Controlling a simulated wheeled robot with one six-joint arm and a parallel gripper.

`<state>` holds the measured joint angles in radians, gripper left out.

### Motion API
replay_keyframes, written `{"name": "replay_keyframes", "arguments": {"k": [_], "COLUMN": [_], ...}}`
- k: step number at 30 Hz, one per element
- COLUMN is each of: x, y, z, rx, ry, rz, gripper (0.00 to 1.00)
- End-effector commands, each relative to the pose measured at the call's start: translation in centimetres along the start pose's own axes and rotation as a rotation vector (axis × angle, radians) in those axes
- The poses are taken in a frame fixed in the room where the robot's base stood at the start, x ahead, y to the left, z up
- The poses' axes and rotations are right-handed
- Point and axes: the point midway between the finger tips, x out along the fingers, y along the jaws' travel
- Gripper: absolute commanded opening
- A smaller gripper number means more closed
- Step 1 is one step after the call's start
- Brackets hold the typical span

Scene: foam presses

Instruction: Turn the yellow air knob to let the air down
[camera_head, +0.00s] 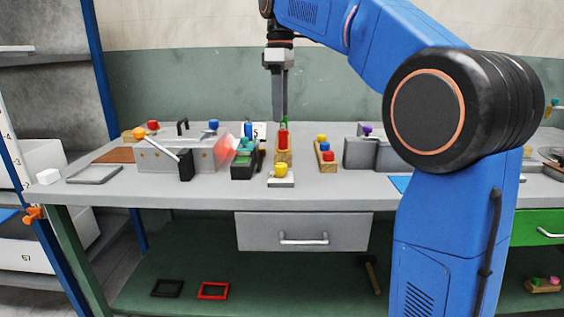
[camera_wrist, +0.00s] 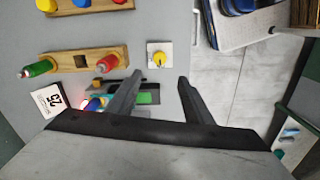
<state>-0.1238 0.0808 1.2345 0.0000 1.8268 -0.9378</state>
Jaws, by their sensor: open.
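The yellow air knob (camera_head: 281,169) sits on a small pale base plate (camera_head: 281,182) near the front edge of the grey table. In the wrist view the yellow knob (camera_wrist: 159,59) shows on its white plate, just beyond and between the two fingertips. My gripper (camera_head: 280,119) points down above the table, behind and above the knob in the head view. In the wrist view my gripper (camera_wrist: 160,77) has its dark fingers wide apart with nothing between them. The knob is not touched.
A wooden block with a red piece (camera_head: 283,138) stands behind the knob. A dark box with green parts (camera_head: 243,160) stands left. A grey press (camera_head: 158,156) with an orange-balled lever is further left. Another wooden rack (camera_head: 326,157) stands right. The table front right of the knob is bare.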

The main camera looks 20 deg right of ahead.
Motion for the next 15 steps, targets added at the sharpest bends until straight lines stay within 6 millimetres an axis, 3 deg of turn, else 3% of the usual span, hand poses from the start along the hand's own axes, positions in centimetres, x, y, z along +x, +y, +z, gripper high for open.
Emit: {"name": "replay_keyframes", "arguments": {"k": [15], "x": [9.2], "y": [-0.1], "z": [0.1], "rx": [0.001], "ry": [-0.001], "rz": [-0.002], "gripper": [0.46]}}
